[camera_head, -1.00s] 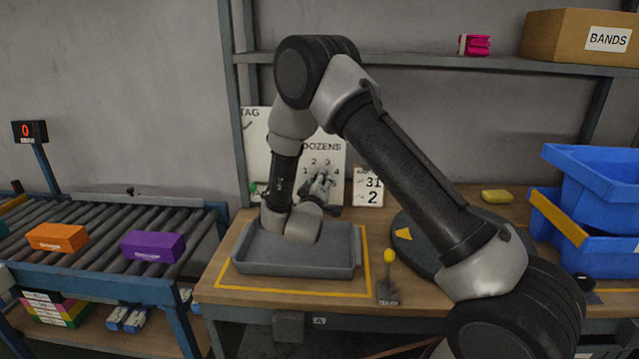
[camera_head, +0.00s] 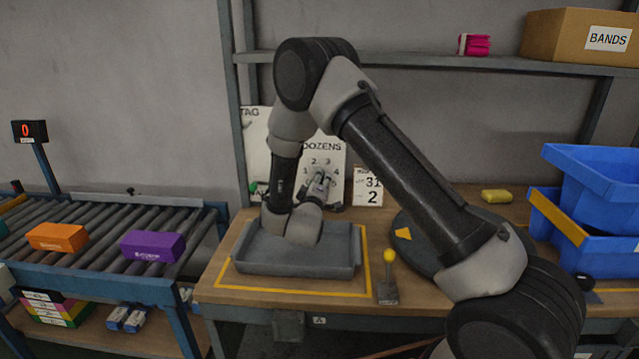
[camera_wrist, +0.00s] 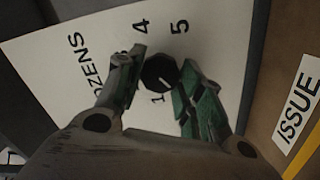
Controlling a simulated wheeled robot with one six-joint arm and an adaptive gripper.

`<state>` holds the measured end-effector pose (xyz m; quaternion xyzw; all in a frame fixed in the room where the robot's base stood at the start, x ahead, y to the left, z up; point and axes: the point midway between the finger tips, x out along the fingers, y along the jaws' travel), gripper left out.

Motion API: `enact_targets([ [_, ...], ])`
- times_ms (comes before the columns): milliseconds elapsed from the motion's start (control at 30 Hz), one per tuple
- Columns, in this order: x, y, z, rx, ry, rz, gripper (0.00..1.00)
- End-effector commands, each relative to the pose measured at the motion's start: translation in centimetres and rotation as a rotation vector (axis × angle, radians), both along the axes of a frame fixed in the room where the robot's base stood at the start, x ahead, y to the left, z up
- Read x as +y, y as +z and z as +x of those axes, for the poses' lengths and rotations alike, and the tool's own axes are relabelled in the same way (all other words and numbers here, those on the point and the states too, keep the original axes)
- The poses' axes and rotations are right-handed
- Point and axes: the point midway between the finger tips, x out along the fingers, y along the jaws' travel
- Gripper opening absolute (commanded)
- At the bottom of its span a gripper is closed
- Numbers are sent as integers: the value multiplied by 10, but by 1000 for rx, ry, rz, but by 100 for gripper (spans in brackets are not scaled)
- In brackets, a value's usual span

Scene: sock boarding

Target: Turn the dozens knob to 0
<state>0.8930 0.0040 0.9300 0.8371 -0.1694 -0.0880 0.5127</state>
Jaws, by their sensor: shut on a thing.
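The dozens knob (camera_wrist: 160,73) is a dark round knob with a pale pointer line, on a white panel (camera_wrist: 70,75) lettered DOZENS. Numerals 4 and 5 show beyond it in the wrist view, and a 1 shows near it; the 0 mark cannot be made out. My gripper (camera_wrist: 158,78) is shut on the knob, with one green-padded finger on each side. In the head view the panel (camera_head: 338,150) stands at the back of the bench, and my gripper (camera_head: 320,183) reaches its dial, hiding the knob and the lower numerals.
A grey tray (camera_head: 295,272) lies below my wrist. A yellow-knobbed lever (camera_head: 389,258) stands right of it. A date card (camera_head: 368,188) stands beside the panel. Blue bins (camera_head: 590,190) are at right. A conveyor (camera_head: 100,285) with orange and purple boxes is at left.

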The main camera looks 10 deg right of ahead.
Motion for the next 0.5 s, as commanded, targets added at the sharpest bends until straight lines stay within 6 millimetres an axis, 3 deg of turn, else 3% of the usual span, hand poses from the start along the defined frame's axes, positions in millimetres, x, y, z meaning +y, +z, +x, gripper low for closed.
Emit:
enact_targets([
  [33, 1, -1, 0, 3, 2, -1, 41],
  [133, 1, -1, 0, 2, 2, 0, 59],
  [500, 2, 0, -3, 1, 0, 0, 60],
])
